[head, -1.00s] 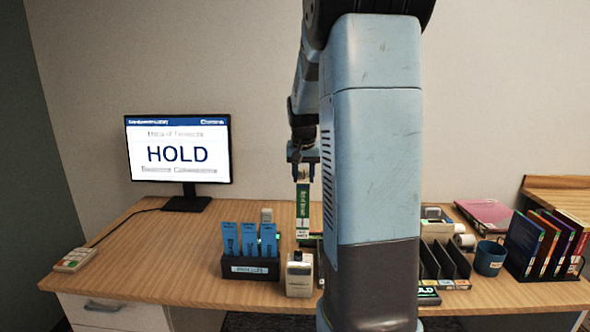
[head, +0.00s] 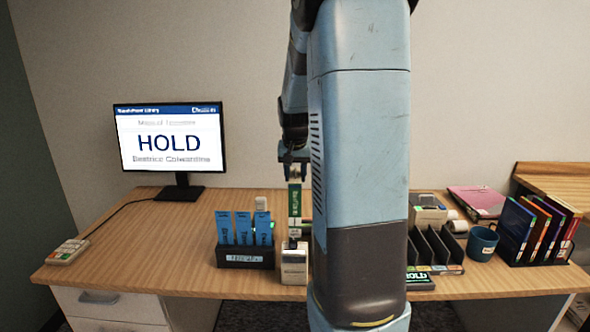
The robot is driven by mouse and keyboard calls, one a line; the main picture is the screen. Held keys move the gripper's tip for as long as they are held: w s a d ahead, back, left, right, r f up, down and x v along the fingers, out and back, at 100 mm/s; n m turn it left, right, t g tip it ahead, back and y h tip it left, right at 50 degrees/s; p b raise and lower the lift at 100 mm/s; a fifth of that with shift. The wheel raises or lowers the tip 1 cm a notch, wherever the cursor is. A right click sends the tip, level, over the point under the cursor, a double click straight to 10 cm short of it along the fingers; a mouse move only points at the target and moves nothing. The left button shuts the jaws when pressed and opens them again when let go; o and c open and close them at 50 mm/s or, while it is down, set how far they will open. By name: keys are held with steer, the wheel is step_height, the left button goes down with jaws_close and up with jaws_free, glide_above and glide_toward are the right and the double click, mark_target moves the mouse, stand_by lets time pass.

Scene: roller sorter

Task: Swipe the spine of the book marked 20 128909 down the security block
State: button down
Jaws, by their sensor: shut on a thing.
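My gripper (head: 294,168) is shut on a thin green book (head: 295,204), held upright with its spine facing the camera. The print on the spine is too small to read, so I cannot tell its number. The book hangs just behind and above a small pale box-shaped device (head: 294,266) at the desk's front edge. I cannot tell whether this device is the security block, or whether the book touches anything. My arm hides the desk to the right of the book.
A monitor (head: 169,138) reading HOLD stands at the back left. A dark holder (head: 244,257) with blue slips is left of the device. A black slotted rack (head: 436,245), a blue mug (head: 482,243) and several upright books (head: 537,232) stand right.

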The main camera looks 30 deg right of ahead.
steer(key=shift+s+a+f, duration=0.15)
steer(key=shift+s+f, duration=0.05)
steer(key=shift+f, duration=0.25)
steer(key=shift+s+a+f, duration=0.1)
steer(key=shift+s+f, duration=0.05)
steer(key=shift+f, duration=3.7)
steer(key=shift+w+d, duration=0.1)
steer(key=shift+w+d, duration=0.5)
steer(key=shift+w, duration=0.25)
steer(key=shift+r, duration=5.95)
